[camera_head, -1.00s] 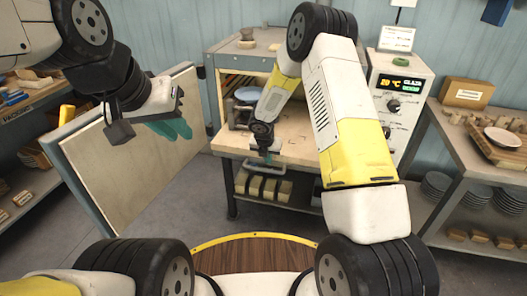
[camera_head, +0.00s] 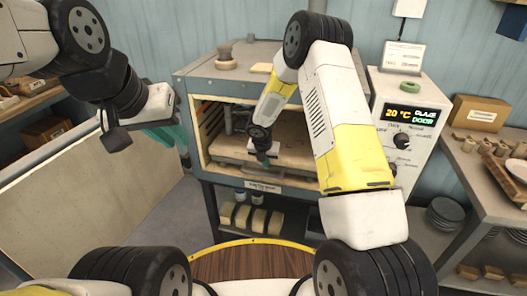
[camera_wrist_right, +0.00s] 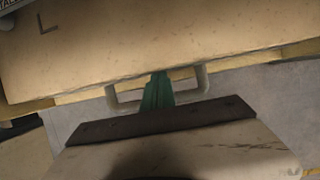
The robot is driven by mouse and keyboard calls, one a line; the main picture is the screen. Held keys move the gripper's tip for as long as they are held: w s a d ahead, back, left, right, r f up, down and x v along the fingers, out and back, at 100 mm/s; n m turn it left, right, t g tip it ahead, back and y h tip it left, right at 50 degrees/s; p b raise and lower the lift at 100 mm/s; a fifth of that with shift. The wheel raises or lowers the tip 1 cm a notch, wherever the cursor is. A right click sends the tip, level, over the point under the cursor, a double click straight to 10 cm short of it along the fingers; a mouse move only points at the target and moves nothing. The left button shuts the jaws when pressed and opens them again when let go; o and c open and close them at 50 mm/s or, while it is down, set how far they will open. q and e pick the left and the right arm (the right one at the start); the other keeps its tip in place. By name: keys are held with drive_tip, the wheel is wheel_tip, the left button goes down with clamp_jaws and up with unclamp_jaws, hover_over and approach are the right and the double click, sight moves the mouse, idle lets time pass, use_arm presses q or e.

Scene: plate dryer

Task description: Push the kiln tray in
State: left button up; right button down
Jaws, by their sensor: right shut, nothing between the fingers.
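The kiln tray (camera_head: 292,150) is a flat beige slab lying in the open kiln (camera_head: 195,88), with its front edge near the opening. In the right wrist view the tray (camera_wrist_right: 150,40) fills the upper part, and a grey metal handle (camera_wrist_right: 203,85) projects from its front edge. My right gripper (camera_head: 262,158) is shut and empty at the tray's front. Its green fingers (camera_wrist_right: 158,92) overlap the handle's loop; I cannot tell whether they touch the tray edge. My left gripper (camera_head: 165,132) is left of the kiln, near the open door (camera_head: 90,195); its finger gap is unclear.
The control box (camera_head: 405,115) stands right of the kiln and reads 20 °C. A side table (camera_head: 480,190) with dishes is further right. Bricks (camera_head: 260,220) lie on the shelf under the kiln. Grey floor shows between door and kiln.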

drive_tip(key=shift+w+d, duration=0.1)
drive_tip(key=shift+w, duration=0.25)
